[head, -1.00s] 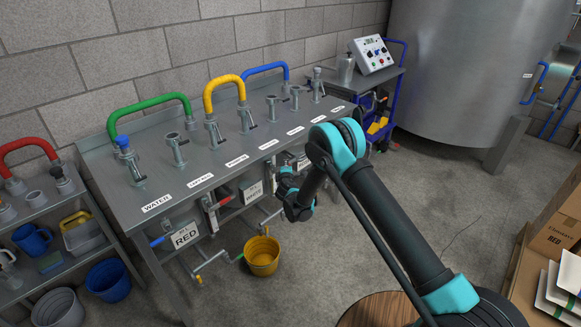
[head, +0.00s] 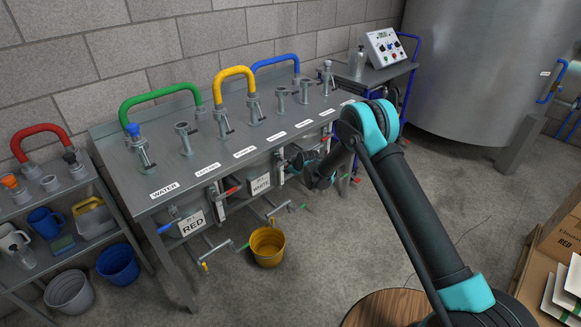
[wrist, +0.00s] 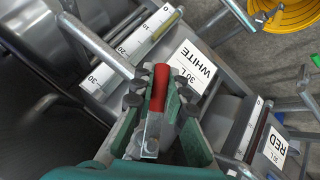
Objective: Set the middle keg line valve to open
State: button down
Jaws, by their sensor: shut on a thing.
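My gripper (wrist: 158,108) is shut on a red valve handle (wrist: 160,85), with a finger on each side of it. The WHITE keg sign (wrist: 198,65) is just beyond the handle. In the head view my gripper (head: 299,165) is under the bench's front edge, right of the WHITE sign (head: 260,184); my arm hides the handle there. Another red valve handle (head: 232,191) shows between the RED sign (head: 192,223) and the WHITE sign. The pipe behind the held handle is largely covered by my fingers.
A numbered scale (wrist: 130,50) runs beside my fingers. A yellow bucket (head: 266,246) stands on the floor before the kegs. The bench (head: 215,160) overhangs the valves. Small taps (head: 205,262) stick out below. Cardboard boxes (head: 548,240) stand at the right.

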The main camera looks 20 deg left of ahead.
jog(key=shift+s+a+f+m+g+y, duration=0.15)
jog(key=shift+s+m+g+y, duration=0.2)
jog(key=shift+g, duration=0.3)
jog(key=shift+s+a+f+m+g+y, duration=0.1)
jog(key=shift+s+a+m+g+y, duration=0.1)
jog(key=shift+s+m+g, duration=0.35)
jog(key=shift+s+a+f+m+g+y, duration=0.2)
jog(key=shift+s+g, duration=0.25)
jog(key=shift+g, duration=0.35)
jog(key=shift+s, duration=0.1)
jog(key=c, duration=1.5)
grip_release()
jog(key=shift+r, duration=0.1)
jog(key=shift+d+r, duration=0.1)
jog(key=v, duration=1.1)
jog(key=shift+d+r, duration=0.15)
jog(key=shift+d, duration=0.2)
